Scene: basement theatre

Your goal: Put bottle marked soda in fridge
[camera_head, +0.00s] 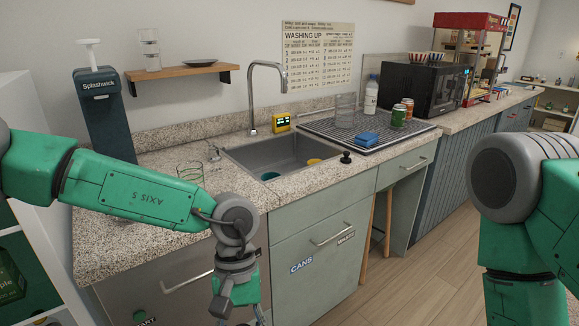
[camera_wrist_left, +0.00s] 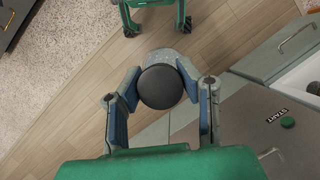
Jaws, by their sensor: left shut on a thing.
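My left gripper (camera_wrist_left: 162,95) is shut on a round black-topped thing (camera_wrist_left: 161,87), with one blue-padded finger on each side. It looks like a capped bottle seen from above, with a pale grey body partly showing; no label can be read. In the head view the left wrist hangs at the lower middle in front of the counter, and the fingertips and held thing are cut off. A white bottle with a dark cap (camera_head: 371,95) stands by the microwave; its marking is too small to read. A white cabinet (camera_head: 22,95), possibly the fridge, stands at the left edge. My right gripper is out of view.
The counter (camera_head: 130,225) holds a sink (camera_head: 270,150), a drying rack with cans (camera_head: 399,117), a blue sponge (camera_head: 366,139), a glass (camera_head: 190,172) and a microwave (camera_head: 425,84). A drawer marked CANS (camera_head: 301,265) is below. Wooden floor (camera_head: 385,285) is clear at the right.

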